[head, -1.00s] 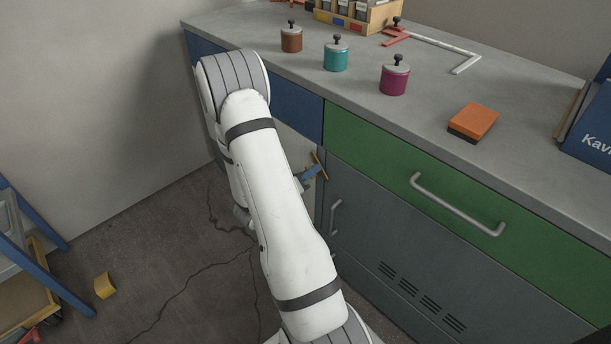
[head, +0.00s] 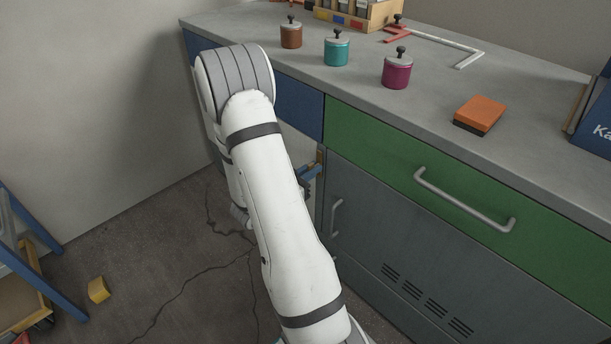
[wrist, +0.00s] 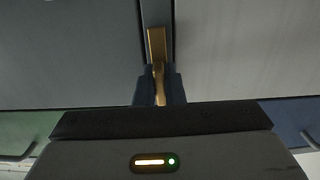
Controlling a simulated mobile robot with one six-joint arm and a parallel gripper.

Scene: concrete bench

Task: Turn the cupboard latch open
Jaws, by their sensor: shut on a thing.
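The brass-coloured cupboard latch (wrist: 157,44) shows in the wrist view. It lies nearly upright in the picture, along the gap between a grey door (wrist: 70,50) and a paler door (wrist: 245,50). My gripper (wrist: 160,90) has its blue fingers shut on the latch's lower part in that view. In the head view a small orange-brown part of the latch (head: 320,157) shows beside my blue gripper fingers (head: 312,172). My white arm hides most of the gripper and the pale door there. Both doors look closed.
Above the grey door is a green drawer (head: 400,165) with a bar handle (head: 463,203). A blue drawer (head: 301,108) is to its left. The bench top holds several lidded pots and an orange block (head: 480,115). A yellow block (head: 98,290) lies on the floor.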

